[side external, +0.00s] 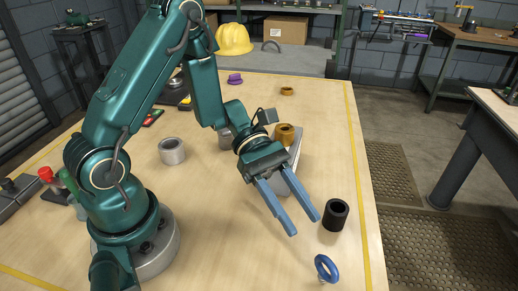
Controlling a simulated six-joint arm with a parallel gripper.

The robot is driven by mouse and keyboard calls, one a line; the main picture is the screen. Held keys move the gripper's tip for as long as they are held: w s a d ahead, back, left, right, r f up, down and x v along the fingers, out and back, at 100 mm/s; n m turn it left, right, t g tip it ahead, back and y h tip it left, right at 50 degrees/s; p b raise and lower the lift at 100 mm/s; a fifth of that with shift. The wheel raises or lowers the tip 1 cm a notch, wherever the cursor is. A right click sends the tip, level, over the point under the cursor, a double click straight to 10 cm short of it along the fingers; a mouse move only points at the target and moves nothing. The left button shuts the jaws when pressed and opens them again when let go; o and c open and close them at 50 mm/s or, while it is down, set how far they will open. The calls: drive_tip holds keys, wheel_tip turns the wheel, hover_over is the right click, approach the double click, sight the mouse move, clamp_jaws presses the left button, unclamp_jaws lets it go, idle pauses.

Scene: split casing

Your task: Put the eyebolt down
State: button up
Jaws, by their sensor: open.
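The eyebolt (326,268) has a blue ring and a short pale shank end. It is at the front right of the wooden table, near the yellow edge line, and its ring looks tilted. My gripper (305,226) has two long blue-grey fingers spread apart with nothing between them. Its fingertips are above and behind the eyebolt in the side view, apart from it. Whether the eyebolt's shank lies flat on the table is too small to tell.
A black cylinder (336,215) stands just right of my fingertips. A grey block and a bronze part (285,134) are behind my gripper. A grey ring (172,151) stands left of it. The table (235,245) is clear left of the eyebolt.

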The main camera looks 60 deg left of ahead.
drive_tip(key=s+a+r+m+g+y, duration=0.2)
drive_tip(key=s+r+m+y, duration=0.2)
drive_tip(key=s+m+y, duration=0.45)
drive_tip(key=a+r+m+t+y, duration=0.5)
drive_tip(key=a+m+t, duration=0.2)
drive_tip(key=a+m, duration=0.1)
drive_tip(key=shift+w+a+m+t, duration=0.3)
drive_tip(key=shift+w+m, duration=0.1)
drive_tip(key=shift+m, duration=0.35)
